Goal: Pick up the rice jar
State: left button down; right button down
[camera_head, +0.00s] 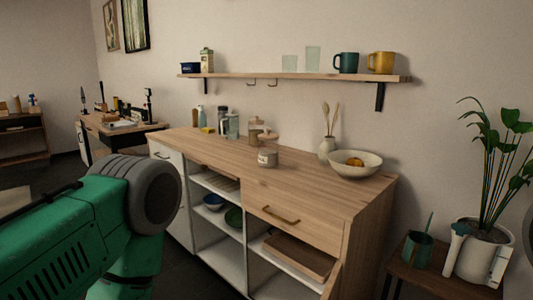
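I cannot read any label, so I cannot tell for sure which one is the rice jar; the short one looks whitish inside. My green left arm fills the lower left of the head view, well short of the jars. Neither gripper shows.
The cabinet top (215,152) also holds a bowl (355,164), a vase (327,148) and several bottles behind the jars. A shelf (300,76) with mugs hangs above. The top's front is clear. A potted plant (484,250) stands at right.

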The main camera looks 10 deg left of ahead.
aim_at(268, 149)
jog(key=z, duration=0.4)
jog(key=i+j+z, duration=0.1)
jog(key=j+z, duration=0.35)
jog(key=j, duration=0.25)
jog(key=j+z, duration=0.5)
jog(key=j, duration=0.2)
